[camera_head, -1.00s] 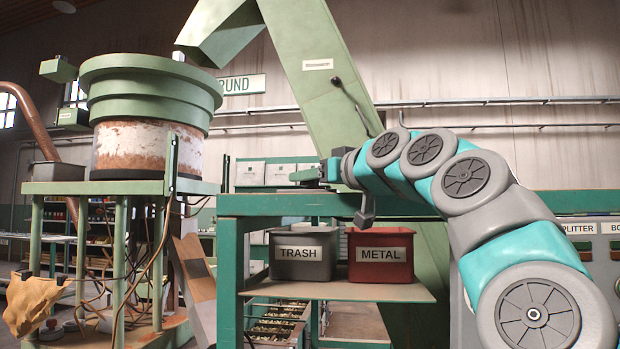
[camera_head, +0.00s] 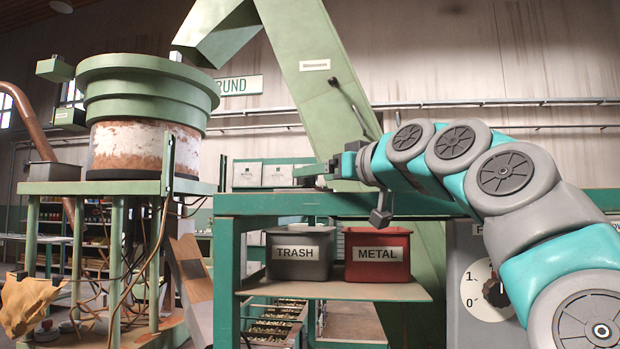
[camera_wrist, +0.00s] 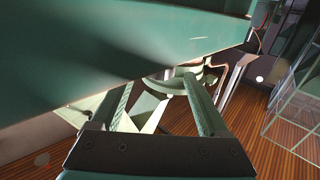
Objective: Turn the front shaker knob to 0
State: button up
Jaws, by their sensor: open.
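A dark knob (camera_head: 495,289) on a white round dial (camera_head: 474,291) shows at the right of the head view, on a grey panel (camera_head: 463,245). The marks 1 and 0 are visible on the dial's left side. My arm covers the knob's right part and most of the label above, so I cannot tell its setting. My gripper (camera_head: 308,173) is open and empty, above the green bench and well to the left of the knob. In the wrist view my gripper (camera_wrist: 160,82) has its two fingers spread, with no knob between them.
The green bench frame (camera_head: 227,265) stands below my gripper, with a grey TRASH bin (camera_head: 298,269) and red METAL bin (camera_head: 377,270) on its shelf. A green hopper (camera_head: 148,90) stands left. In the wrist view a large green surface (camera_wrist: 110,55) lies close above the fingers.

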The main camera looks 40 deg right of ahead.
aim_at(334, 192)
jog(key=s, duration=0.4)
jog(key=shift+a, duration=0.15)
jog(key=shift+w, duration=0.1)
